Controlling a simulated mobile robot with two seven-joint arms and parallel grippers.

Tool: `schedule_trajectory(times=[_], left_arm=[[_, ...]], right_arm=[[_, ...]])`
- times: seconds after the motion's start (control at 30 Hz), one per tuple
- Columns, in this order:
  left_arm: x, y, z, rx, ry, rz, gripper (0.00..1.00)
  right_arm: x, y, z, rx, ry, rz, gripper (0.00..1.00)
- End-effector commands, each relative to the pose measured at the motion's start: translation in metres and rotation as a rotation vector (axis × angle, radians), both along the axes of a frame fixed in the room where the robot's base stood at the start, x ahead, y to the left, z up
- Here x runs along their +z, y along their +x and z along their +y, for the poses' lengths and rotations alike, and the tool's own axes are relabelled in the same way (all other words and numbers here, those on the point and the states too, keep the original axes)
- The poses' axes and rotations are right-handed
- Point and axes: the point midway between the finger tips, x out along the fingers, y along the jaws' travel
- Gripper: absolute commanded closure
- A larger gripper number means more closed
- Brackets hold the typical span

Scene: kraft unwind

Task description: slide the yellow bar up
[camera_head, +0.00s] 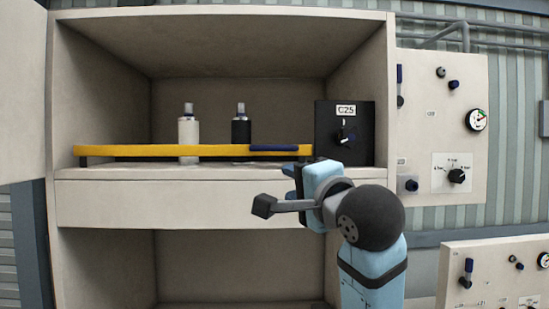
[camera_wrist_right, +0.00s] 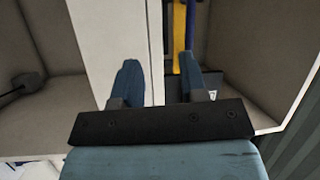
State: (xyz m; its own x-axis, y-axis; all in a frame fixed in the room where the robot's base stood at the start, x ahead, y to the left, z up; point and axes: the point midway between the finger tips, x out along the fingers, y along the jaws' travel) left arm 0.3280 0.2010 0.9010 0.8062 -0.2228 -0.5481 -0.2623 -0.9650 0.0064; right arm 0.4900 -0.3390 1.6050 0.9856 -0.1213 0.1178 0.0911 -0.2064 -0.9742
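The yellow bar (camera_head: 190,151) runs level across the front of the cabinet's upper compartment, just above the shelf edge, on short dark supports. A dark blue grip (camera_head: 274,148) sits on its right part. My right gripper (camera_head: 291,178) is in front of the shelf edge, just below the bar's right end, empty. In the right wrist view its two blue fingers (camera_wrist_right: 158,76) are spread apart. The yellow bar (camera_wrist_right: 179,38) and the blue grip (camera_wrist_right: 190,26) show beyond the fingertips, nearer the right finger. I cannot see my left gripper.
Behind the bar stand a white bottle (camera_head: 189,135) and a black bottle (camera_head: 241,131). A black box marked C25 (camera_head: 357,150) with a knob stands at the right of the shelf. A control panel (camera_head: 440,120) is right of the cabinet. The lower compartment (camera_head: 220,265) looks empty.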

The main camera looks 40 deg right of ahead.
Motion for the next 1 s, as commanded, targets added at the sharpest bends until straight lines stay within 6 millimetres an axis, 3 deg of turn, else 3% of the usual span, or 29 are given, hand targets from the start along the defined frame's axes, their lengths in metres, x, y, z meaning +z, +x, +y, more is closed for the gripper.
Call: schedule_trajectory(times=[0.03,0.17,0.33,0.8,1.0], left_arm=[[0.000,0.000,0.000,0.000,0.000,0.000,0.59],[0.000,-0.001,0.000,0.001,0.000,0.002,0.59],[0.003,-0.002,0.000,0.001,-0.001,0.004,0.59],[0.028,-0.002,0.002,0.008,0.002,0.001,0.59],[0.031,-0.005,0.003,0.022,-0.006,0.010,0.59]], right_arm=[[0.015,-0.012,-0.003,-0.006,0.038,-0.029,0.61],[0.032,-0.027,-0.006,-0.011,0.105,-0.062,0.61],[0.037,-0.022,-0.009,-0.012,0.122,-0.066,0.61],[0.054,0.069,-0.023,-0.014,0.118,-0.061,0.61],[0.057,0.095,-0.026,-0.012,0.118,-0.064,0.61]])
